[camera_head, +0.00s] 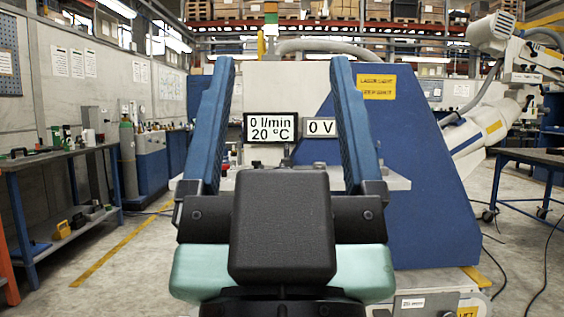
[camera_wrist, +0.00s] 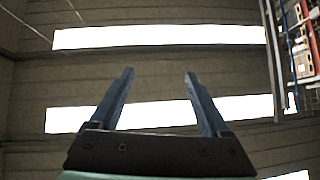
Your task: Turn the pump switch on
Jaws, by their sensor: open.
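My gripper (camera_head: 278,75) is open and empty, with its two blue fingers pointing up in front of the head camera. In the wrist view my gripper (camera_wrist: 158,78) also shows open, with only the ceiling and bright windows behind it. Behind it stands a large white and blue machine (camera_head: 420,190). A display (camera_head: 270,128) on it reads 0 l/min and 20 °C. A smaller display (camera_head: 320,127) reads 0 V. I cannot make out the pump switch; my gripper and wrist cover the middle of the machine's front.
A workbench (camera_head: 50,160) with tools runs along the left. A wheeled table (camera_head: 535,158) stands at the right, near a large white jointed apparatus (camera_head: 500,90). Black cables (camera_head: 547,265) lie on the floor at right. The floor at left (camera_head: 130,285) is clear.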

